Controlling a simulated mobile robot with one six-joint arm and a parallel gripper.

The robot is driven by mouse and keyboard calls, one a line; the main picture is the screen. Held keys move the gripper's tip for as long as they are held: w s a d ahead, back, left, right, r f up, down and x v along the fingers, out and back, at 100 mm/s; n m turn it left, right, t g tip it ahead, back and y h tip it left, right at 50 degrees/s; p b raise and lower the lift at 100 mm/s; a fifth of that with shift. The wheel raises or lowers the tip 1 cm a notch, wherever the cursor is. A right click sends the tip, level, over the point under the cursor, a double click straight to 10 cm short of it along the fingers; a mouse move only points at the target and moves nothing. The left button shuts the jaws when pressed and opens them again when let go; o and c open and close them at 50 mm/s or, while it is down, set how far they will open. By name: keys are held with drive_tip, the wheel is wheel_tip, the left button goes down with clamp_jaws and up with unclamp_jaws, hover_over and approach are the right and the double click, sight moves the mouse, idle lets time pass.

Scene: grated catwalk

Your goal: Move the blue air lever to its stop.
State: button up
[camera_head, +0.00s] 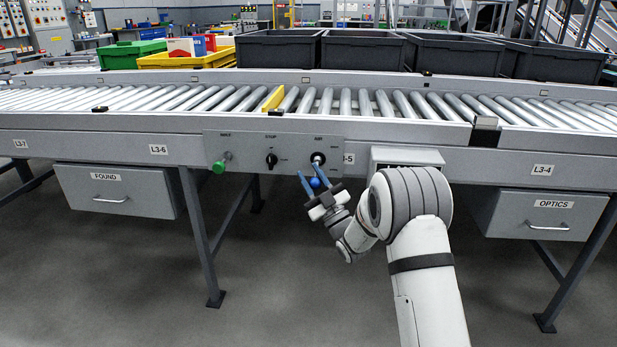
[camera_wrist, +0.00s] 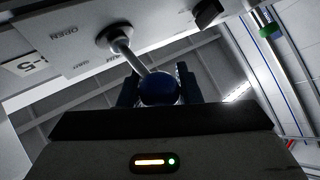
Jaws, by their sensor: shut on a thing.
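The blue air lever has a round blue knob (camera_head: 315,183) on a metal stem, below its pivot on the grey control panel (camera_head: 240,150) under the AIR label. The stem hangs downward from the panel in the head view. In the wrist view the blue knob (camera_wrist: 158,88) sits between the two dark fingers, and its stem runs up and left to the round base. My gripper (camera_head: 311,184) has its blue fingers shut on the knob, one on each side. The fingers partly hide the knob.
A green-knobbed lever (camera_head: 220,164) and a black rotary STOP switch (camera_head: 271,160) share the panel to the left. A roller conveyor (camera_head: 350,103) runs above. Drawers marked FOUND (camera_head: 118,190) and OPTICS (camera_head: 540,216) hang below. The floor beneath the panel is clear.

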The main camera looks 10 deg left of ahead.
drive_tip(key=o, duration=0.7)
drive_tip(key=shift+w+d+f, duration=0.15)
drive_tip(key=shift+w+f, duration=0.05)
drive_tip(key=shift+o, duration=1.3)
drive_tip(key=shift+s+r, duration=0.1)
drive_tip(key=p+v, duration=0.2)
drive_tip(key=v, duration=0.5)
drive_tip(key=shift+s+f, duration=0.25)
drive_tip(key=shift+f, duration=0.05)
drive_tip(key=shift+d, duration=0.1)
